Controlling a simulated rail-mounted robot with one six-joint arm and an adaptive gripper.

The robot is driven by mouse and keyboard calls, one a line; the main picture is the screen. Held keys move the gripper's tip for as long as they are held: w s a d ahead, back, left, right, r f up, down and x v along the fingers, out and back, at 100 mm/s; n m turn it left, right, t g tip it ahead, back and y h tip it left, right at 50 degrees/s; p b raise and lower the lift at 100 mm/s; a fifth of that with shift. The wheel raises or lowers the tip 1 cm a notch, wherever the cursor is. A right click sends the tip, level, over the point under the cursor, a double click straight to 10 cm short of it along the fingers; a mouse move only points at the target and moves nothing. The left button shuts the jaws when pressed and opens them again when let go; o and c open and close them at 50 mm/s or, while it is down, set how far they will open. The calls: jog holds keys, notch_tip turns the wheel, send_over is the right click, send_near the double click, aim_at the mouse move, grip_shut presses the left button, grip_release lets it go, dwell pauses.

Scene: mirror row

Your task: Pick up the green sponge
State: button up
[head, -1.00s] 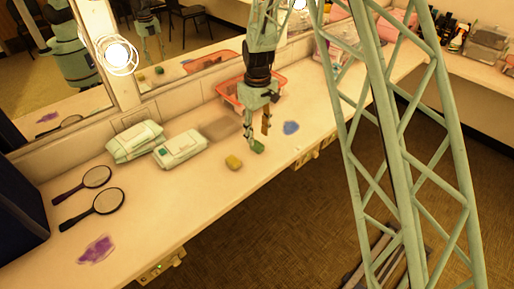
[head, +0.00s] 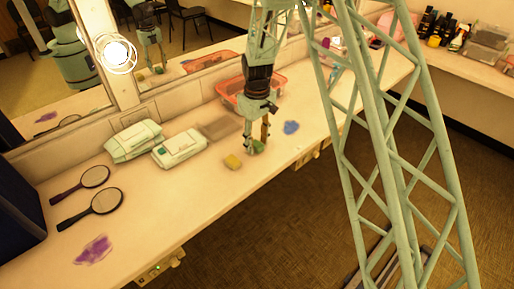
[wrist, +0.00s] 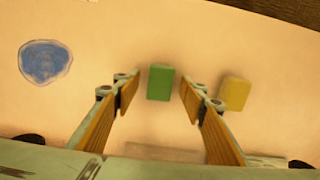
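The green sponge (wrist: 161,82) lies on the counter in the wrist view, between the tips of my gripper (wrist: 159,95) and slightly beyond them. My gripper is open, with bare counter between each finger and the sponge. In the head view my gripper (head: 256,147) points down at the counter, and the green sponge (head: 259,146) shows partly behind its fingers. A yellow sponge (wrist: 235,92) lies just outside the right finger in the wrist view; it also shows in the head view (head: 232,162).
A blue stain (head: 291,127) lies right of my gripper. A red basket (head: 232,92) stands behind it against the mirror. Wipe packs (head: 180,148), two hand mirrors (head: 104,201) and a purple stain (head: 93,250) lie to the left. The counter's front edge is close.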

aim_at(257, 146)
jog(key=shift+c, duration=0.6)
jog(key=c, duration=0.7)
jog(key=shift+o, duration=0.2)
jog(key=shift+r, duration=0.15)
jog(key=shift+r+p, duration=0.6)
jog(key=shift+r, duration=1.15)
jog(key=shift+s, duration=0.75)
jog(key=s, duration=0.4)
jog(key=s+p, duration=0.1)
jog(key=s, duration=0.4)
jog(key=s+r, duration=0.1)
jog(key=s, duration=0.4)
jog(key=shift+s+a+r, duration=0.1)
jog(key=shift+s, duration=0.15)
